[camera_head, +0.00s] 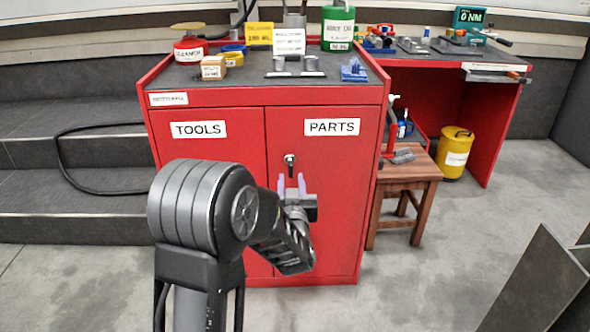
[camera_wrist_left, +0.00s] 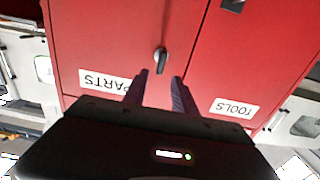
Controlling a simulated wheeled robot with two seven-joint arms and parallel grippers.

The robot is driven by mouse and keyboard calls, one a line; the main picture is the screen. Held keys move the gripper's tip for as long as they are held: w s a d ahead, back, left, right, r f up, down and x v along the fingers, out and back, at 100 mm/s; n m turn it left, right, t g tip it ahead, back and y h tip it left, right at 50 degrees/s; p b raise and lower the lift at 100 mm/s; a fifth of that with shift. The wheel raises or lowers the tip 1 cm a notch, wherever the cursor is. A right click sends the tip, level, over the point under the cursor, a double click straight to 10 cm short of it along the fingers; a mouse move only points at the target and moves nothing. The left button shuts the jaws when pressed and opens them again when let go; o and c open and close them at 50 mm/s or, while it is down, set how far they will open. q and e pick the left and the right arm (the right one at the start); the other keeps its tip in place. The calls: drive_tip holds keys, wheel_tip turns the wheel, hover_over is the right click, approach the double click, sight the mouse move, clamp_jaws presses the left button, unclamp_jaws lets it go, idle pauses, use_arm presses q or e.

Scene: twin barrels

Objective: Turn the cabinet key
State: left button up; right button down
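The red cabinet (camera_head: 208,160) has two doors, labelled TOOLS on the left and PARTS on the right. The cabinet key (camera_head: 290,160) sits in a lock on the PARTS door near the middle seam. In the left wrist view, which is upside down, the key (camera_wrist_left: 161,60) appears as a dark upright piece. My left gripper (camera_head: 291,183) is open just below the key in the head view. In the left wrist view its two fingers (camera_wrist_left: 160,76) stand apart with the key beyond and between their tips, apparently not touching. My right gripper is not in view.
Cans, boxes and small parts crowd the cabinet top, including a green can (camera_head: 338,30) and a red can (camera_head: 190,50). A wooden stool (camera_head: 408,172) stands close at the cabinet's right. A yellow drum (camera_head: 455,152) is under the red bench. Grey steps lie left.

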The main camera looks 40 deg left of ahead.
sight(290, 169)
use_arm(q)
drive_tip(key=b+x, duration=0.2)
drive_tip(key=x, duration=0.5)
drive_tip(key=shift+a+f+b, duration=0.1)
drive_tip(key=shift+f+b, duration=0.05)
drive_tip(key=shift+b, duration=0.15)
drive_tip(key=shift+w+a, duration=0.2)
drive_tip(key=shift+w, duration=0.1)
drive_tip(key=shift+c, duration=0.4)
clamp_jaws()
